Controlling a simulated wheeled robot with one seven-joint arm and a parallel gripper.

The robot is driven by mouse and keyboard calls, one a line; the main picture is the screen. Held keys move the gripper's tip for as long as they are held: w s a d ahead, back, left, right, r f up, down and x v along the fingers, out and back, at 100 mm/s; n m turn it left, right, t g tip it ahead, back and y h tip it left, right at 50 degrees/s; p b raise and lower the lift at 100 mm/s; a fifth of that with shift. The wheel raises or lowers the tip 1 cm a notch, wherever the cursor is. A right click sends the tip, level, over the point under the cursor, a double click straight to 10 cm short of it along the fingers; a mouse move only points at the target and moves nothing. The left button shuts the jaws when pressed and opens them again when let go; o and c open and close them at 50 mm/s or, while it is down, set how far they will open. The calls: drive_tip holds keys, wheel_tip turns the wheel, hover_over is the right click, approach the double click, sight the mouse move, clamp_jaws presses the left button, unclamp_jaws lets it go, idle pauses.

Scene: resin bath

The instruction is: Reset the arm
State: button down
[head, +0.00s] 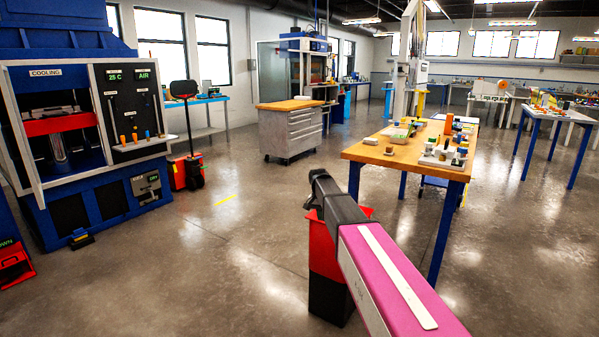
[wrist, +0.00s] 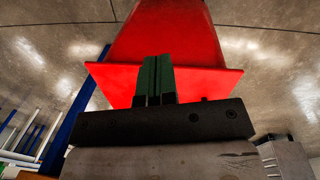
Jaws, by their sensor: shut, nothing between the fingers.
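My arm (head: 390,275) reaches forward from the bottom right in the head view, a magenta link with a pale strip ending in a dark wrist. In the wrist view my gripper (wrist: 155,75) shows two dark green fingers side by side, pressed together with nothing between them. Behind the fingers is a red bin-like container (wrist: 165,30) with a wide rim. In the head view the red container (head: 323,250) is partly hidden behind my wrist, with a black lower part (head: 330,300). I cannot tell whether the fingers touch it.
A wooden-topped table (head: 375,152) with blue legs and several small items stands to the right of my wrist. A blue machine marked COOLING (head: 90,195) stands at the left. A grey drawer cabinet (head: 290,132) stands further back. The floor (head: 230,270) at centre left is clear.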

drive_tip(key=s+d+f+n, duration=0.1)
drive_tip(key=s+d+f, duration=0.2)
drive_tip(key=s, duration=0.8)
drive_tip(key=s+d+f+n, duration=0.2)
drive_tip(key=s+f, duration=0.3)
drive_tip(key=s, duration=0.5)
drive_tip(key=s+d+f+n+y, duration=0.1)
drive_tip(key=s+d+f, duration=0.3)
drive_tip(key=s, duration=0.7)
drive_tip(key=shift+s+d+f+n+t, duration=0.25)
drive_tip(key=shift+s+d+n+t, duration=0.1)
drive_tip(key=shift+n, duration=0.15)
